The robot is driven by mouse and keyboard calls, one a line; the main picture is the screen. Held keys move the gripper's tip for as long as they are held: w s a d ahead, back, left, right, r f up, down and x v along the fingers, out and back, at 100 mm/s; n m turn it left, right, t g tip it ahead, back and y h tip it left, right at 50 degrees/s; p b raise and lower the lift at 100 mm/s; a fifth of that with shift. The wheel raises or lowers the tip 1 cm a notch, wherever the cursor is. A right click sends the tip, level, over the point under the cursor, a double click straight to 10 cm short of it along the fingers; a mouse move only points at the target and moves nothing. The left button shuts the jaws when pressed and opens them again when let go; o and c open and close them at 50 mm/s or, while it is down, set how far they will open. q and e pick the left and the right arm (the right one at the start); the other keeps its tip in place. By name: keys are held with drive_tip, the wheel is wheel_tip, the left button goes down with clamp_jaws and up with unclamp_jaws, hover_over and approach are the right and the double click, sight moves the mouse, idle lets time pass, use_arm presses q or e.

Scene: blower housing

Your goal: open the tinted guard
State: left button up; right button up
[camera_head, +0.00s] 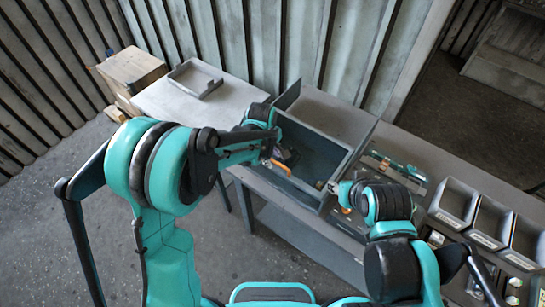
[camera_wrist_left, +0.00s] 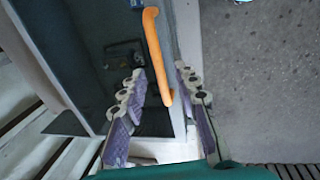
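The grey blower housing (camera_head: 349,165) stands on the table with its dark interior facing up toward me. The tinted guard (camera_wrist_left: 100,35) is a dark see-through panel in the left wrist view, with some dark shapes behind it. Its orange handle (camera_wrist_left: 153,45) runs along the panel's right side; it also shows in the head view (camera_head: 281,167). My left gripper (camera_wrist_left: 160,72) is open, and the handle's lower end appears between its fingers; contact cannot be told. My right gripper (camera_head: 336,187) is by the housing's right wall, its fingers too small to read.
A shallow grey tray (camera_head: 196,80) lies on the table behind left. A wooden crate (camera_head: 132,69) stands further left. Several grey bins (camera_head: 490,220) line the right end, with small tools (camera_head: 395,168) beside the housing. Open floor (camera_wrist_left: 255,80) lies in front of the table.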

use_arm(q)
clamp_jaws()
drive_tip(key=shift+w, duration=0.1)
drive_tip(key=w+d, duration=0.3)
drive_tip(key=w, duration=0.1)
drive_tip(key=w+d+b, duration=0.1)
drive_tip(key=w+d, duration=0.2)
drive_tip(key=w, duration=0.1)
drive_tip(key=w+d+b, duration=0.1)
drive_tip(key=w+d, duration=0.2)
drive_tip(key=w, duration=0.1)
drive_tip(key=shift+w+d+f, duration=0.1)
drive_tip(key=shift+w+d, duration=0.05)
drive_tip(key=shift+w, duration=0.1)
hover_over(307, 128)
use_arm(e)
drive_tip(key=shift+w+d+f, duration=0.35)
drive_tip(key=shift+w+f, duration=0.15)
drive_tip(key=shift+f, duration=0.1)
drive_tip(key=shift+w+d+f, duration=0.35)
drive_tip(key=shift+w+f, duration=0.1)
drive_tip(key=shift+f, duration=0.1)
